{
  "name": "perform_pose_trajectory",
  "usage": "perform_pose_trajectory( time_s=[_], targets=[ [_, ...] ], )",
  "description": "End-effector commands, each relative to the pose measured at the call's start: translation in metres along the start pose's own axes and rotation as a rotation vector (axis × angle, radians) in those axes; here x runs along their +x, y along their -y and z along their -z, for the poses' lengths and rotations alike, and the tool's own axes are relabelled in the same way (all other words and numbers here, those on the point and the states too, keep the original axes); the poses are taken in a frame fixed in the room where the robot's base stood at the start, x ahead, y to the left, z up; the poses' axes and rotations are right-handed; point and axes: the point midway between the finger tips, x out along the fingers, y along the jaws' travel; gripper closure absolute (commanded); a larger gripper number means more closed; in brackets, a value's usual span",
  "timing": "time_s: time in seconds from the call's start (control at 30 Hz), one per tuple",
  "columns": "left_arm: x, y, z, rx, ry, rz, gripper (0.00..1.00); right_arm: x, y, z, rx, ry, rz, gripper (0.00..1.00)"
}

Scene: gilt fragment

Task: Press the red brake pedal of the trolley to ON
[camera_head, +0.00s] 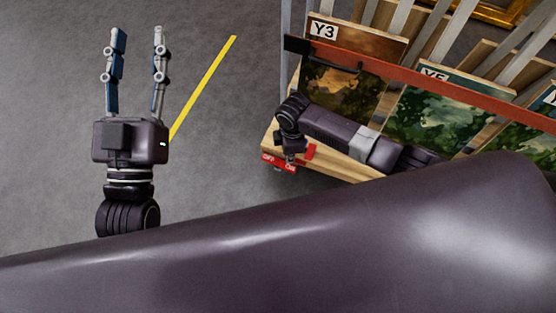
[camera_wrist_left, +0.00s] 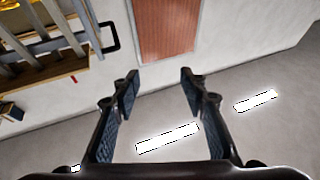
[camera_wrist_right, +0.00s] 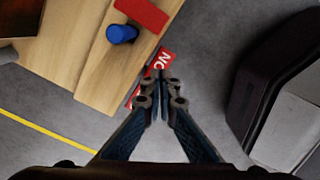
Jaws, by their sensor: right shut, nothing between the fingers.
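The trolley (camera_head: 345,164) has a wooden deck with a red label at its corner (camera_head: 278,162), reading OFF and ON. The label also shows in the right wrist view (camera_wrist_right: 165,60), its ON end by my fingertips. A flat red piece (camera_wrist_right: 143,14), perhaps the brake pedal, lies near a blue cylinder (camera_wrist_right: 122,34); I cannot tell its setting. My right gripper (camera_wrist_right: 160,82) is shut and empty, over the label at the deck's edge; I cannot tell whether it touches. My left gripper (camera_head: 137,38) is open and empty above the floor, left of the trolley.
A yellow line (camera_head: 205,85) runs along the grey floor, which is clear on the left. My own arm covers the lower part of the head view.

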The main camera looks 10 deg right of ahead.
Motion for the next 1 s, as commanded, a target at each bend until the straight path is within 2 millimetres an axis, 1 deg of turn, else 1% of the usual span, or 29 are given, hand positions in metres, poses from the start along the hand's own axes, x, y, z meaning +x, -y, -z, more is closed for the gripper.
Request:
perform_pose_trajectory(
  time_s=[0.47,1.0],
  targets=[
    [-0.005,0.005,-0.037,0.006,0.177,0.009,0.6,-0.007,0.0,0.0,0.0,0.0,0.0,1.0],
    [-0.02,0.01,-0.078,0.011,0.378,0.02,0.6,-0.015,0.0,0.0,0.0,0.0,0.0,1.0]
  ],
)
